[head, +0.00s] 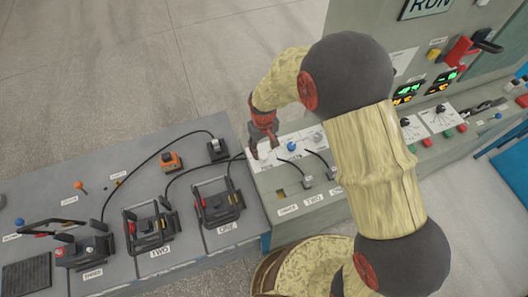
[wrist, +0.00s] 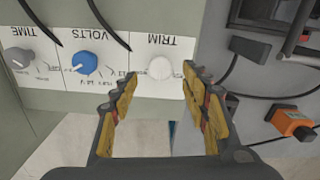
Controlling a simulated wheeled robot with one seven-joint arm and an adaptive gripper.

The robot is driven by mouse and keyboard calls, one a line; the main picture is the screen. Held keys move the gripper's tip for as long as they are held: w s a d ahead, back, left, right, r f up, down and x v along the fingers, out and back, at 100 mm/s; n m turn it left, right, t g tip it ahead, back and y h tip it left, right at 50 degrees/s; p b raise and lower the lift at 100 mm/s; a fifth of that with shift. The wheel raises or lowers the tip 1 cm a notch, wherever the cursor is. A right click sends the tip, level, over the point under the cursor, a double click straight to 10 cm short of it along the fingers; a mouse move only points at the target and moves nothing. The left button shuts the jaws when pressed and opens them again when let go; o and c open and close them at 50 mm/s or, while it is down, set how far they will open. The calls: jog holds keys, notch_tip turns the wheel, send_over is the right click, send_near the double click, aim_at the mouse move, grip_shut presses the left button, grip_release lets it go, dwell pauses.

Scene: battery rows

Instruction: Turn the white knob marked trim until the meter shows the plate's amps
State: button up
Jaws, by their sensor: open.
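The white trim knob (wrist: 160,68) is on a white panel under the upside-down label TRIM in the wrist view. My gripper (wrist: 158,85) is open, with yellow-padded fingers on either side of the view below the knob. The knob appears between the fingertips, and I cannot tell any contact. In the head view my gripper (head: 263,150) is at the left end of the white panel on the console, and the trim knob is not clear there. Lit green meters (head: 408,91) stand on the cabinet, partly behind my arm; their figures are too small to read. I cannot make out the plate.
A blue volts knob (wrist: 85,62) and a grey time knob (wrist: 18,57) sit beside the trim knob. Black cables hang over the panel. An orange device (head: 171,161) and black battery clamps (head: 217,203) are on the grey bench to the left.

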aim_at(263, 155)
jog(key=shift+f, duration=1.9)
jog(key=shift+c, duration=0.3)
jog(key=c, duration=1.1)
jog(key=shift+n, duration=2.1)
jog(key=o, duration=1.2)
jog(key=shift+c, duration=0.2)
notch_tip(263, 155, up, 12)
